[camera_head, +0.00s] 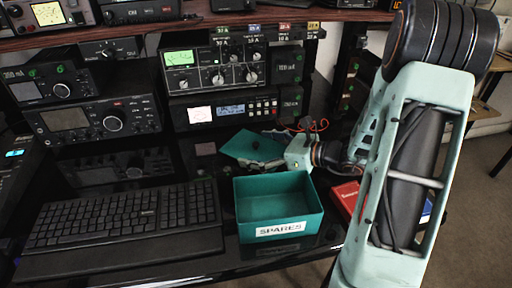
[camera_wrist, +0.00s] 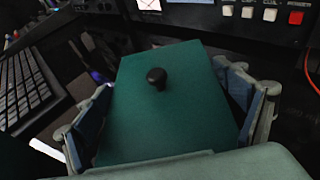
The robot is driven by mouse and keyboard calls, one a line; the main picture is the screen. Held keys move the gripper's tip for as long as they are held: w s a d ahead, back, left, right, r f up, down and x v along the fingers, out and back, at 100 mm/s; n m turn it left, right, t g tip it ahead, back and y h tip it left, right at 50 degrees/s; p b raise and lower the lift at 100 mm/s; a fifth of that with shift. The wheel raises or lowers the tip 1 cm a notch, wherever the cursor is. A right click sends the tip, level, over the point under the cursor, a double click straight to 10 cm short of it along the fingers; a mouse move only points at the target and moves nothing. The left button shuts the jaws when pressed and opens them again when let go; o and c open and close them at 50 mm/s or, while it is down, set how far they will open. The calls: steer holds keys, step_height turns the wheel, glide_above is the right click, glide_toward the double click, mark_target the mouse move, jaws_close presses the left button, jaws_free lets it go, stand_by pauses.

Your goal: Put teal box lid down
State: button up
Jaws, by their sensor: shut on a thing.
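The teal box lid (camera_head: 252,147) with a dark knob is behind the open teal box in the head view. It looks tilted there. In the wrist view the lid (camera_wrist: 165,110) fills the middle, with its black knob (camera_wrist: 156,79) facing the camera. My gripper (camera_wrist: 172,112) has one finger at each side of the lid and is shut on it. In the head view my gripper (camera_head: 285,154) is beside the lid's right end, its fingers largely hidden. The teal box (camera_head: 279,231), labelled SPARES, stands open and looks empty on the dark desk.
A black keyboard (camera_head: 122,218) lies left of the box. Radio units, one with a green screen (camera_head: 212,74), stand behind the lid. Red and blue books (camera_head: 346,197) lie right of the box, partly behind my arm. Orange wires (camera_head: 313,127) hang near my gripper.

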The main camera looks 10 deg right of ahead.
mark_target(280, 148)
steer(key=shift+f, duration=0.2)
steer(key=o, duration=0.8)
steer(key=shift+r, duration=0.1)
steer(key=shift+r, duration=0.25)
steer(key=shift+r+p, duration=0.55)
steer(key=shift+p, duration=0.1)
steer(key=p+v, duration=0.1)
steer(key=v, duration=0.5)
steer(key=shift+f, duration=0.2)
steer(key=shift+s+d+r, duration=0.15)
steer(key=shift+s+d, duration=0.3)
steer(key=shift+d, duration=0.1)
